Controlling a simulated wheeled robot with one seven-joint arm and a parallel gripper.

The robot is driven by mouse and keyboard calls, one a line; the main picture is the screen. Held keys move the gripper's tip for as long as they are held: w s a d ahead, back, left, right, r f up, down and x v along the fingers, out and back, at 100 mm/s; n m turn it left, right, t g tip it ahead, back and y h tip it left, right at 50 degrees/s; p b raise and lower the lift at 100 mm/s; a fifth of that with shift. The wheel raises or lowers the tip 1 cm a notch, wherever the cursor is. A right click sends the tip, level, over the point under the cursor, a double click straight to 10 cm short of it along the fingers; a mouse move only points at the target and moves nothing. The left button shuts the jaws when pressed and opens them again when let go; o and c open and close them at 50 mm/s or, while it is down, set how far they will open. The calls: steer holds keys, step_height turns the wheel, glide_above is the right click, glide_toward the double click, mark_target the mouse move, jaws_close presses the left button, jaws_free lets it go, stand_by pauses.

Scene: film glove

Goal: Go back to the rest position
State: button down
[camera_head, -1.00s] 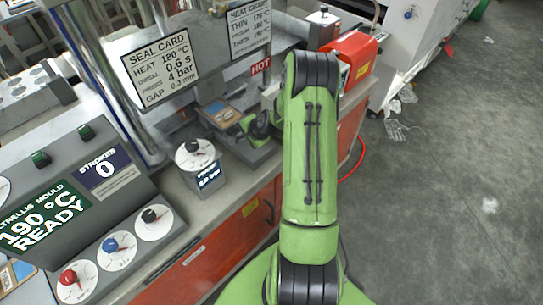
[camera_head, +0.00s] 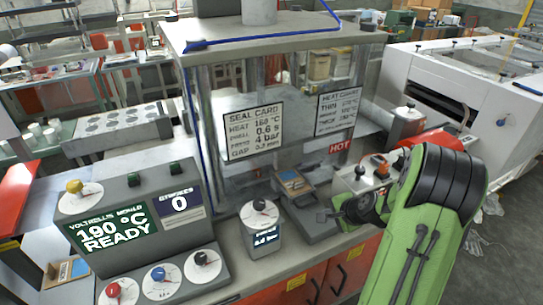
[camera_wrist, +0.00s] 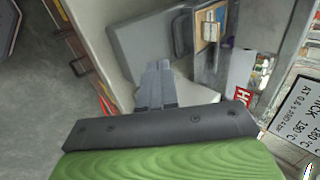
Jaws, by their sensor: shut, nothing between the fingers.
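My gripper (camera_head: 328,215) is at the end of my green arm, in the right half of the head view, beside the front of the press machine. In the wrist view its grey fingers (camera_wrist: 158,75) are together, with nothing held between them. The green arm covers part of the bench and the area behind it at the lower right. A tray holding a small card (camera_head: 292,182) lies just left of and behind my gripper; the card also shows in the wrist view (camera_wrist: 208,25).
The glass-walled press carries a seal card sign (camera_head: 254,132) and a heat chart (camera_head: 338,112). A gauge box (camera_head: 260,230) stands on the bench left of my gripper. The control panel (camera_head: 110,232) reads 190 °C READY. A white machine (camera_head: 480,95) stands at the right; grey floor is open beyond.

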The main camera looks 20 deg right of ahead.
steer(key=s+a+r+n+g, duration=0.1)
steer(key=s+a+r+n, duration=0.2)
steer(key=a+r+n, duration=0.35)
steer(key=s+a+r+n+g, duration=0.1)
steer(key=s+a+r+n, duration=0.25)
steer(key=a+r, duration=0.55)
steer(key=s+a+r+n, duration=0.1)
steer(key=s+a+n, duration=0.2)
steer(key=s, duration=0.4)
steer(key=s+a+r+n, duration=0.1)
steer(key=s+a+n, duration=0.3)
steer(key=s, duration=0.4)
steer(key=shift+a+n+g, duration=0.2)
steer(key=shift+n+g, duration=0.1)
